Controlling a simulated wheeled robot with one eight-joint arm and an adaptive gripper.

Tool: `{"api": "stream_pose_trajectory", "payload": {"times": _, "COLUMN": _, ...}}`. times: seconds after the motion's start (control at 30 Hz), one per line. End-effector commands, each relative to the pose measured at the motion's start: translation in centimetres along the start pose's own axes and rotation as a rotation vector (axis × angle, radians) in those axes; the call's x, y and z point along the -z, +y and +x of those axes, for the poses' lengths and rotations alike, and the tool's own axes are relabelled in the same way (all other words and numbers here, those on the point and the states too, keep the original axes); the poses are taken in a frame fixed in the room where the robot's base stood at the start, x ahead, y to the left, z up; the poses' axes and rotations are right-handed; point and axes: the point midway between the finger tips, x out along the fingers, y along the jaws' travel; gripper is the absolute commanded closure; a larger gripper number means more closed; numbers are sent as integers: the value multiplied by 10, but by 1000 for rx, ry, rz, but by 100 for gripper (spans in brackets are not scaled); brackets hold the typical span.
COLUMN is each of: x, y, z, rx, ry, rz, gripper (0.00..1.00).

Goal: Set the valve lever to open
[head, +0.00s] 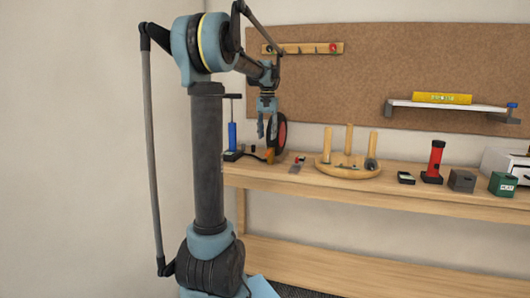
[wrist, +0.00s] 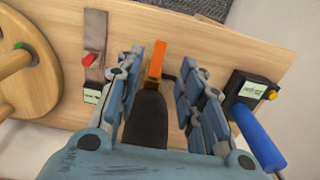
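My gripper (head: 267,128) hangs fingers-down over the left end of the wooden bench, beside a black wheel with a red hub (head: 282,132). In the wrist view my gripper (wrist: 174,55) is open. A dark rounded body (wrist: 147,120) lies between its fingers, with an orange bar (wrist: 156,62) beyond it; I see no clear grip. An orange part also shows low by the wheel in the head view (head: 268,155). No part is clearly marked as the valve lever. A grey metal plate (wrist: 95,35) with a red knob (wrist: 86,58) and a label lies to the left.
A blue pump (wrist: 259,137) on a black base with a yellow knob stands right of the fingers in the wrist view. A round wooden peg stand (head: 347,166) is right of the wheel. A red torch (head: 435,160) and small boxes stand farther right.

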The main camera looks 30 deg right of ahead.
Motion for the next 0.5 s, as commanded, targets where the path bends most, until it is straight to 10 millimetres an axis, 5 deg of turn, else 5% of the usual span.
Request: {"api": "stream_pose_trajectory", "payload": {"times": 0.5, "x": 0, "y": 0, "z": 73, "rx": 0, "ry": 0, "rz": 0, "gripper": 65}}
